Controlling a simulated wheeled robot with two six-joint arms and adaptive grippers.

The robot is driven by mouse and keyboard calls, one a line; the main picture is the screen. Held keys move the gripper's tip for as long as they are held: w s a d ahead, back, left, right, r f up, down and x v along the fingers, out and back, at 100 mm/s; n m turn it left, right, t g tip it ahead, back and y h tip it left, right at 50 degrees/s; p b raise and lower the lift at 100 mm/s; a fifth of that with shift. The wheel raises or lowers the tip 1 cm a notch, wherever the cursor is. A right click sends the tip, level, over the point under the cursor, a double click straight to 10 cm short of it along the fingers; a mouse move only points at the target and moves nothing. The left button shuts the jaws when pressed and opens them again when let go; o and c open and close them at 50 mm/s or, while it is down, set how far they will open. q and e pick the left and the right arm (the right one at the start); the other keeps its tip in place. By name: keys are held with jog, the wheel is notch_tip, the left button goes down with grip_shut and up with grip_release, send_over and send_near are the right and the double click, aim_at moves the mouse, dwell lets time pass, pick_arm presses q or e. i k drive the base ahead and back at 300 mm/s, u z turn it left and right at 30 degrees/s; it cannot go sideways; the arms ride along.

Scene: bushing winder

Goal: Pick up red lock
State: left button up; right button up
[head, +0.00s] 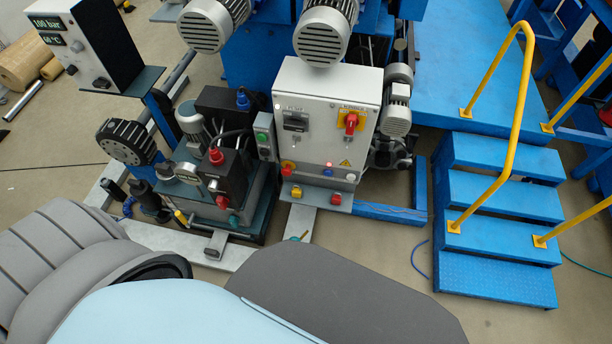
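A small red block that looks like the red lock (336,199) sits on the narrow shelf (316,199) along the bottom of the grey control cabinet (320,110). A similar yellow lock (297,192) sits to its left on the same shelf. Another small red piece (287,171) is at the cabinet's lower left corner; I cannot tell what it is. A red rotary switch (351,122) is on the cabinet's upper right front. Neither of my grippers is in view. Nothing covers the red block.
A hydraulic unit (235,195) with red knobs stands left of the cabinet. Blue steps (500,200) with a yellow handrail (517,120) stand on the right. A display box (90,45) is at upper left. Floor (385,250) between the shelf and my body is mostly clear.

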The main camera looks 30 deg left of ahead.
aim_at(335, 200)
jog(key=u, duration=0.5)
jog(key=k, duration=0.5)
jog(key=z, duration=1.05)
jog(key=i, duration=1.25)
jog(key=u, duration=0.45)
jog(key=i, duration=0.6)
jog(key=u, duration=0.55)
